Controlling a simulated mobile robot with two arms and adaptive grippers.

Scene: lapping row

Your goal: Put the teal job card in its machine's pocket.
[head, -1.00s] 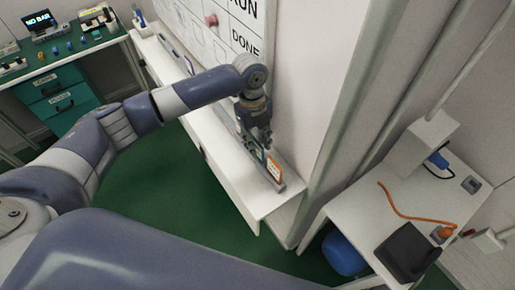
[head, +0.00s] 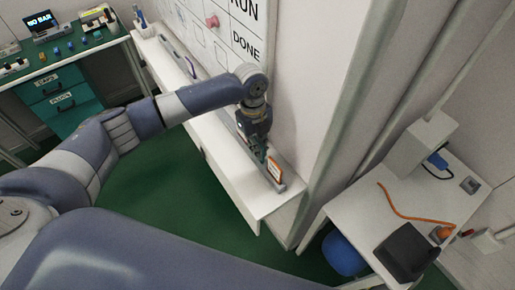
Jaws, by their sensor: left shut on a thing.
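My left gripper (head: 260,154) is low over the white ledge under the whiteboard. It is shut on a thin thing, which I take to be the teal job card; the fingers hide nearly all of it. An orange-edged white card (head: 274,173) stands upright in the grey rail (head: 281,187) on the ledge, close beside the fingertips. Whether they touch it cannot be told. My right gripper is not in view. No machine's pocket can be made out.
The whiteboard (head: 243,62) rises right behind the ledge (head: 238,185). A green bench (head: 62,57) with small parts and drawers stands at the far left. A white table (head: 418,205) with an orange cable and a black object is at the right. Green floor lies open between.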

